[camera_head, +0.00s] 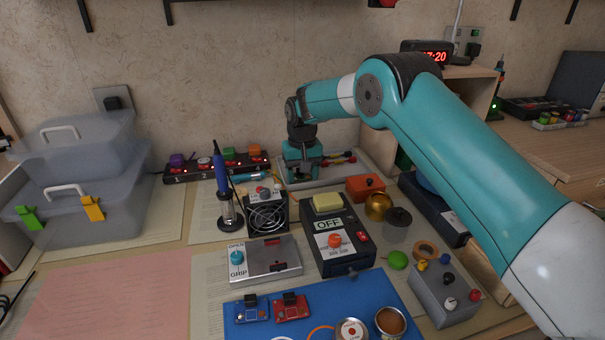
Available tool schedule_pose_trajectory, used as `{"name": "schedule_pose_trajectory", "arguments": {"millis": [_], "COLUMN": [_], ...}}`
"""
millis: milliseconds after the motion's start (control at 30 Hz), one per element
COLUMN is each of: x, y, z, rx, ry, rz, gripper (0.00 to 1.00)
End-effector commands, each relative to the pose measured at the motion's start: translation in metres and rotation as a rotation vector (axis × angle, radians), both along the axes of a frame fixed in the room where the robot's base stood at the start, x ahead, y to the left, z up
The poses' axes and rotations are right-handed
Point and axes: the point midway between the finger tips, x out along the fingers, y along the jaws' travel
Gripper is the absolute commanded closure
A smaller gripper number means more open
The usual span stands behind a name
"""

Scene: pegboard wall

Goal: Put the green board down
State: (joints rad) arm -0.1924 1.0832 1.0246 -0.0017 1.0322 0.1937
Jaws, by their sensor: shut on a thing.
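My gripper (302,176) is at the back of the bench, pointing down over a pale tray (345,168). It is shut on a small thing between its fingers. That thing is largely hidden by the gripper and too small to make out; I take it to be the green board. No other green board shows clearly. A blue board (250,309) and a red board (292,307) lie side by side on the blue mat (237,329) at the front.
A soldering iron in its stand (229,208), a fan box (267,213) and a black OFF switch box (343,248) stand before the gripper. A power strip (215,168) lies behind. An orange box (365,187) is right of the gripper. The pink sheet (95,300) is clear.

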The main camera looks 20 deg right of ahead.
Motion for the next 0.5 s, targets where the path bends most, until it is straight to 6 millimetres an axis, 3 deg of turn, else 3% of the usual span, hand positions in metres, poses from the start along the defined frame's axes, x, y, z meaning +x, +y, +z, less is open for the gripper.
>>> {"name": "schedule_pose_trajectory", "arguments": {"millis": [67, 100, 133, 500], "x": [-0.0001, 0.0000, 0.0000, 0.0003], "y": [-0.0002, -0.0002, -0.0003, -0.0002], "z": [-0.0029, -0.0024, -0.0023, 0.0059], "rx": [0.000, 0.000, 0.000, 0.000], "ry": [0.001, 0.000, 0.000, -0.001], "rz": [0.000, 0.000, 0.000, 0.000], "gripper": [0.64, 0.35, 0.31, 0.31]}}
